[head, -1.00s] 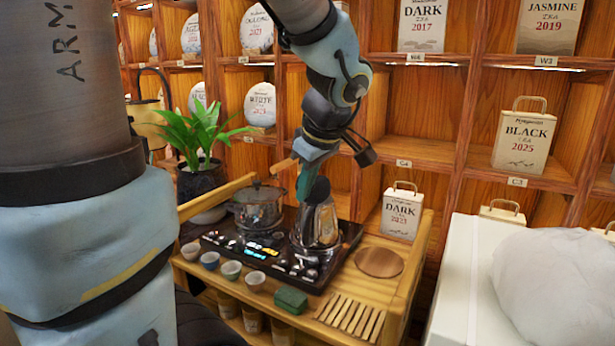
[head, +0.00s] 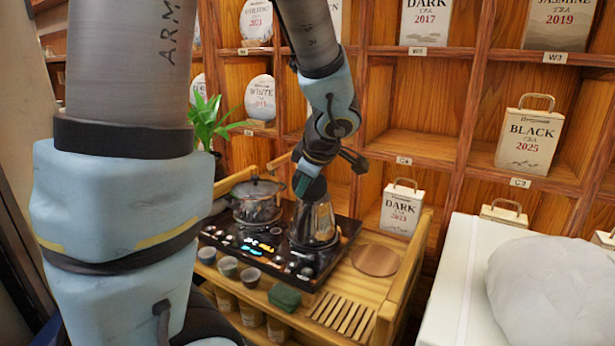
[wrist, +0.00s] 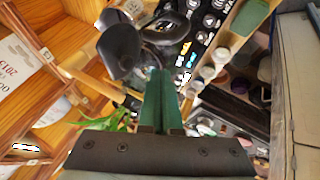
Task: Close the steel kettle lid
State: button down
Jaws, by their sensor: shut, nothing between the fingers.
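The steel kettle (head: 315,225) stands on the right part of the black stove panel (head: 271,252). My gripper (head: 303,190) is shut and empty, with its green fingers at the kettle's top. The fingers cover part of the top in the head view, so I cannot tell how far the lid is open or whether they touch it. In the wrist view my shut fingers (wrist: 159,82) point up the picture, and a dark rounded part (wrist: 118,46) that looks like the kettle's top lies just left of their tips.
A lidded pot (head: 257,203) stands left of the kettle. Small cups (head: 228,267) and a green block (head: 285,297) line the front. A round wooden board (head: 376,260) and a Dark tea box (head: 400,210) are at right. Shelves rise close behind.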

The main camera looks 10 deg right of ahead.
jog(key=shift+w+d+f+p, duration=0.1)
jog(key=shift+w+d+p, duration=0.2)
jog(key=shift+w, duration=0.3)
jog(key=shift+w+d+p, duration=0.15)
jog(key=shift+w+p, duration=0.3)
jog(key=shift+w, duration=0.15)
jog(key=shift+w+d+f+p, duration=0.1)
jog(key=shift+w+d+p, duration=0.2)
jog(key=shift+w, duration=0.3)
jog(key=shift+w+b, duration=0.2)
jog(key=shift+b, duration=0.15)
jog(key=w+g, duration=0.1)
jog(key=w+d+r+g+y, duration=0.1)
jog(key=w, duration=0.1)
jog(key=w+d+g+b, duration=0.1)
jog(key=shift+w+d+r+m, duration=0.1)
jog(key=shift+w+r+m, duration=0.05)
jog(key=shift+w+m, duration=0.2)
jog(key=w+d+f+g+y, duration=0.1)
jog(key=w+d+f+g, duration=0.1)
jog(key=w+f, duration=0.2)
jog(key=shift+w+d, duration=0.35)
jog(key=shift+w, duration=0.55)
